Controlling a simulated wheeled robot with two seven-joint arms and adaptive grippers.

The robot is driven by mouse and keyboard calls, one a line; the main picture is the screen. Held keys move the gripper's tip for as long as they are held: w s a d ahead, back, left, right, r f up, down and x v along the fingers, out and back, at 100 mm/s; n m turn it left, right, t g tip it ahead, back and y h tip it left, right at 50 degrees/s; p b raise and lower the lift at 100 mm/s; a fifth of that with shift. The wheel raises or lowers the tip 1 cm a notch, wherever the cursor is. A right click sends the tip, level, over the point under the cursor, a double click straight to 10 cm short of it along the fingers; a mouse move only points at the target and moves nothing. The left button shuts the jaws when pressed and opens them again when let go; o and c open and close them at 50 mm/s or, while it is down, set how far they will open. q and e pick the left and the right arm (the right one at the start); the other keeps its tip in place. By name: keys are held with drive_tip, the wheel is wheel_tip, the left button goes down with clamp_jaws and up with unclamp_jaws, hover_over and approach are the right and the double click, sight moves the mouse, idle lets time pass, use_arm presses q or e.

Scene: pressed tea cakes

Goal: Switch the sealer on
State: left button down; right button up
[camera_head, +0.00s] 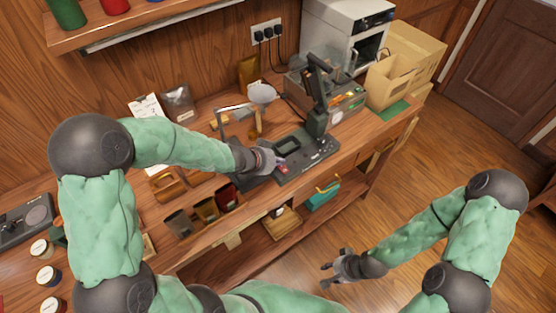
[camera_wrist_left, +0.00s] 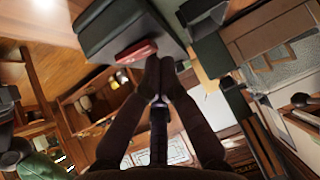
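The sealer (camera_head: 316,154) is a dark flat machine on the bench with a raised black lever arm and a small display. A red switch (camera_head: 283,169) is at its left end. It also shows in the left wrist view (camera_wrist_left: 136,52), on the dark body. My left gripper (camera_head: 270,160) is at this end of the sealer, its fingers together with nothing seen between them. In the left wrist view its fingertips (camera_wrist_left: 165,68) are right beside the red switch; I cannot tell whether they touch. My right gripper (camera_head: 332,274) hangs open and empty in front of the bench, over the floor.
Behind the sealer stand a grey machine (camera_head: 352,98) and a white oven-like box (camera_head: 345,30). Cardboard boxes (camera_head: 410,65) stand at the right end of the bench. Dark, open-topped containers (camera_head: 205,210) line the front edge. The floor at right is clear.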

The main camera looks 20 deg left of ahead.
use_arm(q)
drive_tip(key=shift+w+a+f, duration=0.1)
drive_tip(key=shift+a+f, duration=0.1)
drive_tip(key=shift+f, duration=0.2)
drive_tip(key=shift+a+f+p, duration=0.1)
drive_tip(key=shift+a+p, duration=0.1)
drive_tip(key=shift+p, duration=0.5)
drive_tip(key=shift+w+f, duration=0.1)
drive_tip(key=shift+f, duration=0.15)
